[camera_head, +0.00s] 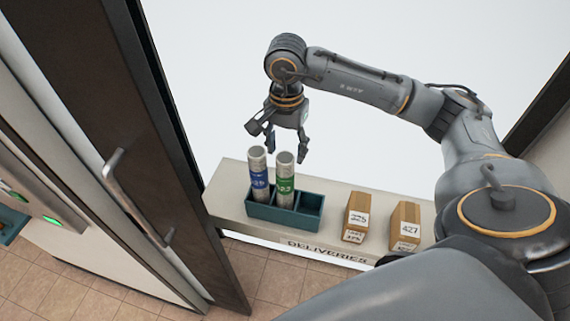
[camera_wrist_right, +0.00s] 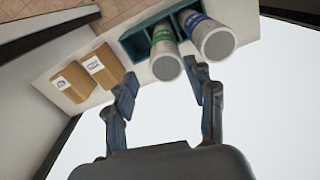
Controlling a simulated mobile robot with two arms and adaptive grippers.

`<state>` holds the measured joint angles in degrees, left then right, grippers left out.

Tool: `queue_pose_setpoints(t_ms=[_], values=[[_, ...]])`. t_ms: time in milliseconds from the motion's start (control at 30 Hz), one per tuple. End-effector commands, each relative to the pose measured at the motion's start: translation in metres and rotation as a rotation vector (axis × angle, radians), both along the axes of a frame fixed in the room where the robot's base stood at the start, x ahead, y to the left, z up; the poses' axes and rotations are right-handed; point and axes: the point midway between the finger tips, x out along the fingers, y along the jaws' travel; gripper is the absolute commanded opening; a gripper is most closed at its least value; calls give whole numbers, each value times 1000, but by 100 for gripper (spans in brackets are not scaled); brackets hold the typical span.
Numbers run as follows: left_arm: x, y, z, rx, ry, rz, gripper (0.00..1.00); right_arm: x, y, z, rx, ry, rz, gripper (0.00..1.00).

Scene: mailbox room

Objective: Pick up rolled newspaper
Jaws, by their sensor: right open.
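Two rolled newspapers stand upright in a teal divided holder (camera_head: 262,215). The left one has a blue label (camera_head: 259,180) and the right one has a green label (camera_head: 285,185). In the wrist view, the green-labelled roll (camera_wrist_right: 165,62) and the blue-labelled roll (camera_wrist_right: 215,40) show their ends toward the camera. My right gripper (camera_head: 278,146) is open and empty, above and behind the rolls in the head view. In the wrist view its fingers (camera_wrist_right: 165,95) are spread, with the green-labelled roll's end beyond the gap. My left gripper is not in view.
The holder stands on a pale shelf (camera_head: 231,193) marked "DELIVERIES". Its right compartment (camera_head: 311,203) is empty. Two cardboard boxes, one on the left (camera_head: 357,216) and one on the right (camera_head: 405,226), stand to its right. A dark door frame with a handle (camera_head: 135,195) is at the left.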

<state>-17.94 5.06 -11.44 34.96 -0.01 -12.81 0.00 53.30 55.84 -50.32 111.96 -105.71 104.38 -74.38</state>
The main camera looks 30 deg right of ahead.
Motion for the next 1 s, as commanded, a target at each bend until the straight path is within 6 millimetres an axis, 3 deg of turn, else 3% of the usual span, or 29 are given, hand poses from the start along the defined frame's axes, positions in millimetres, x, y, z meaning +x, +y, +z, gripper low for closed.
queue_pose_setpoints(t_ms=[33,167,333,467,633,867,1000], values=[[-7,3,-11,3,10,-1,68,0,0,-17,0,2,-1,55],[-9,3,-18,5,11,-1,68,0,0,-32,0,1,-1,55],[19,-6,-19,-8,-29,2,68,2,0,-41,1,0,-1,55],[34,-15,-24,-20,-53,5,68,4,-1,-60,2,3,-1,55],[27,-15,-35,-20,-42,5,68,5,-2,-84,1,2,0,55],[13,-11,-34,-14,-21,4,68,6,-2,-84,1,-1,0,55],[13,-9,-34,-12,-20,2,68,6,-2,-84,1,0,0,31]])
